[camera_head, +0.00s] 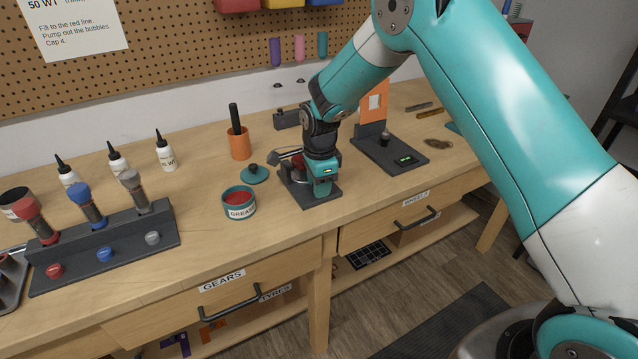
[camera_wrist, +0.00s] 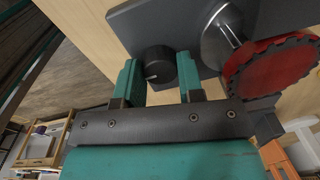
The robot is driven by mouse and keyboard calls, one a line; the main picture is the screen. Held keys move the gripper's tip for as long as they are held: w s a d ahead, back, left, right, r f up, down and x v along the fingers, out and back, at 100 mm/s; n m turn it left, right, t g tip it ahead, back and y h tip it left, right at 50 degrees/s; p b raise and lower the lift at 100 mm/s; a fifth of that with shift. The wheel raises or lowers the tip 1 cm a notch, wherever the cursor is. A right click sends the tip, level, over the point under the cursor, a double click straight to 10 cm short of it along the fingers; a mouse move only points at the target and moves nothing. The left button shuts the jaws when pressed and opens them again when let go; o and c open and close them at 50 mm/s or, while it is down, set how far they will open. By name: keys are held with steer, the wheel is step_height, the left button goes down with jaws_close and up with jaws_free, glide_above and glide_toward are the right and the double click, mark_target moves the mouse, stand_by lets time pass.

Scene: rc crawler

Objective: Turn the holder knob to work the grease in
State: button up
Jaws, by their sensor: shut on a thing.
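The holder is a dark grey block (camera_head: 302,197) on the bench, partly hidden behind my gripper (camera_head: 322,186) in the head view. In the wrist view its dark plate (camera_wrist: 160,17) carries a round black knob (camera_wrist: 158,66) with a pale pointer line. My gripper's two teal fingers stand on either side of the knob and are shut on it. A red toothed gear (camera_wrist: 272,75) sits on a metal shaft beside the knob. An open teal tin labelled GREASE (camera_head: 239,208) with red contents stands left of the holder.
The tin's teal lid (camera_head: 254,176) lies behind the tin. An orange cup (camera_head: 239,146) stands behind it. A rack (camera_head: 110,246) with coloured tools is at left. A dark stand with an orange panel (camera_head: 373,104) is at right. The bench front edge is close to the holder.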

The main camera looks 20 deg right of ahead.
steer(key=shift+a, duration=0.1)
steer(key=o, duration=0.7)
steer(key=shift+c, duration=0.2)
steer(key=shift+r, duration=0.15)
step_height(320, 180, up, 17)
steer(key=b, duration=0.2)
steer(key=shift+s, duration=0.45)
steer(key=shift+r, duration=0.1)
